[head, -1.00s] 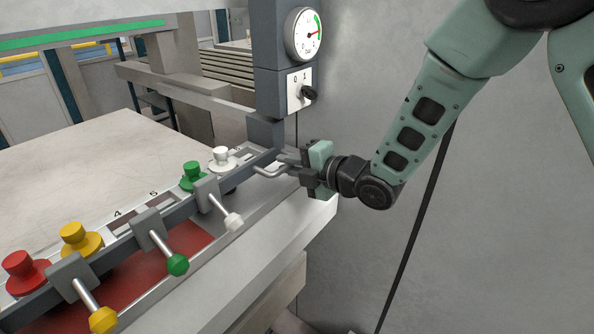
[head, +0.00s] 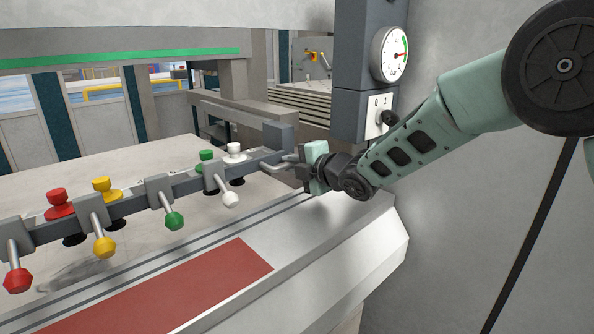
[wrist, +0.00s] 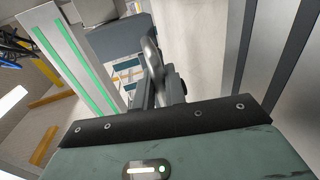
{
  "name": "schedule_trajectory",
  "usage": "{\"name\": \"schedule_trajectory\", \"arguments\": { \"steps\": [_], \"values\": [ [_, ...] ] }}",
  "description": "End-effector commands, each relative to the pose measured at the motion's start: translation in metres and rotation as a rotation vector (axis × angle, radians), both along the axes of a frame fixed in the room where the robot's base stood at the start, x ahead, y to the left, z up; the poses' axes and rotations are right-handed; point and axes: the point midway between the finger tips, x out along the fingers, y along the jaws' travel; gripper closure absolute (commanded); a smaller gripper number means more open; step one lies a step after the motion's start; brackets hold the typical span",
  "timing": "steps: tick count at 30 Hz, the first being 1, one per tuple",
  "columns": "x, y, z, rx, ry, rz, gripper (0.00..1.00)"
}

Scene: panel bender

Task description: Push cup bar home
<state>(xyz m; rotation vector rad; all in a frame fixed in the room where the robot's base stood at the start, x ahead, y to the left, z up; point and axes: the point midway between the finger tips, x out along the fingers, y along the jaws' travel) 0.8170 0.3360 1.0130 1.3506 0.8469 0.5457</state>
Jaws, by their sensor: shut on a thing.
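The cup bar (head: 130,203) is a long dark grey beam running from lower left to the column side. It carries red, yellow, green and white cups on its far side and matching coloured knobs on its near side. My gripper (head: 297,167) is shut on the bent metal handle (head: 276,158) at the bar's right end. The handle also shows in the wrist view (wrist: 153,65), rising beyond my gripper's body. The fingertips are partly hidden. The bar stands over the pale table (head: 120,155), clear of the red strip (head: 190,290) at the front.
A dark column with a round gauge (head: 396,54) and a switch (head: 381,115) stands behind my gripper on the right. A white beam with a green stripe (head: 120,60) crosses above the table. A grey wall closes off the right side. The front ledge (head: 300,240) is clear.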

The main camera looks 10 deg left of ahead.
Motion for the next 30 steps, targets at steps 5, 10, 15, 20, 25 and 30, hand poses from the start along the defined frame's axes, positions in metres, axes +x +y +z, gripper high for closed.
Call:
{"name": "schedule_trajectory", "arguments": {
  "steps": [5, 10, 15, 20, 25, 30],
  "values": [
    [0.001, -0.001, 0.000, -0.001, 0.000, -0.002, 1.00],
    [0.001, -0.001, 0.000, -0.001, 0.000, -0.002, 0.82],
    [0.001, -0.001, 0.000, -0.002, 0.000, -0.001, 0.71],
    [0.000, -0.001, 0.000, -0.001, 0.000, -0.001, 0.71],
    [-0.007, -0.011, 0.003, -0.001, -0.001, -0.002, 0.71],
    [-0.027, -0.037, 0.004, -0.003, 0.000, -0.003, 0.71]
  ]
}}
